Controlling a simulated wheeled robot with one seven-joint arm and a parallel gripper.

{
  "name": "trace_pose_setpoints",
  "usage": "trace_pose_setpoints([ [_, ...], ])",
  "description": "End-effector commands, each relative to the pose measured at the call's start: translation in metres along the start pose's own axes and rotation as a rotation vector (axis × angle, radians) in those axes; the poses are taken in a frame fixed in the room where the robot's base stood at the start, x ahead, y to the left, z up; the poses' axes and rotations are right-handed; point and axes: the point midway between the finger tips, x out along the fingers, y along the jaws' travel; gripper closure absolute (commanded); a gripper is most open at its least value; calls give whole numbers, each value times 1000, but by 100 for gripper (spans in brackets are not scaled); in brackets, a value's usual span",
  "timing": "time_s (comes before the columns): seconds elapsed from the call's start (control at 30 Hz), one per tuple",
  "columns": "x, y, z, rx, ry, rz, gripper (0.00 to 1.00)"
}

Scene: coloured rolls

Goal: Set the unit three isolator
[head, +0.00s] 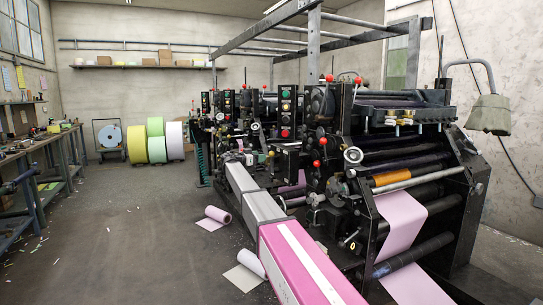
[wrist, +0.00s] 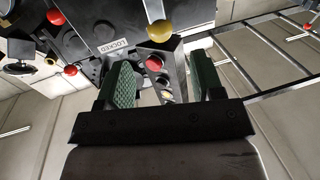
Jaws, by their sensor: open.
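In the wrist view my gripper (wrist: 166,78) is open, its two green-padded fingers apart with nothing held between them. Beyond the fingers is a dark panel (wrist: 100,20) with a white plate reading LOCKED (wrist: 112,46). A yellow ball on a pale lever (wrist: 160,30) stands above the gap. A small box with a red button (wrist: 155,63) shows between the fingers, apart from them. The head view shows a row of black press units (head: 325,150), the nearer with red-ball levers. I cannot tell which part is the unit three isolator. My gripper is not clear there.
A pink roll (head: 218,214) and a pale roll (head: 252,263) lie on the floor by the press. A workbench (head: 40,142) lines the left wall, and large coloured rolls (head: 156,140) stand at the back. The floor between is mostly clear.

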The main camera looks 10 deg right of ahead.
Motion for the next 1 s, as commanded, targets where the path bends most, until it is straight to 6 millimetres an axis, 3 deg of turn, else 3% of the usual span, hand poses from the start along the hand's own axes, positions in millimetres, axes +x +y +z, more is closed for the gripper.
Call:
trace_pose_setpoints([
  [0.2, 41, -1, 0, -2, -1, 2, 39],
  [0.5, 81, 0, 1, -2, -2, 1, 39],
  [0.93, 89, 0, 1, -2, -2, 0, 39],
  [0.97, 89, 0, 1, -2, -2, 0, 46],
  [1.0, 89, 0, 1, -2, -2, 0, 59],
])
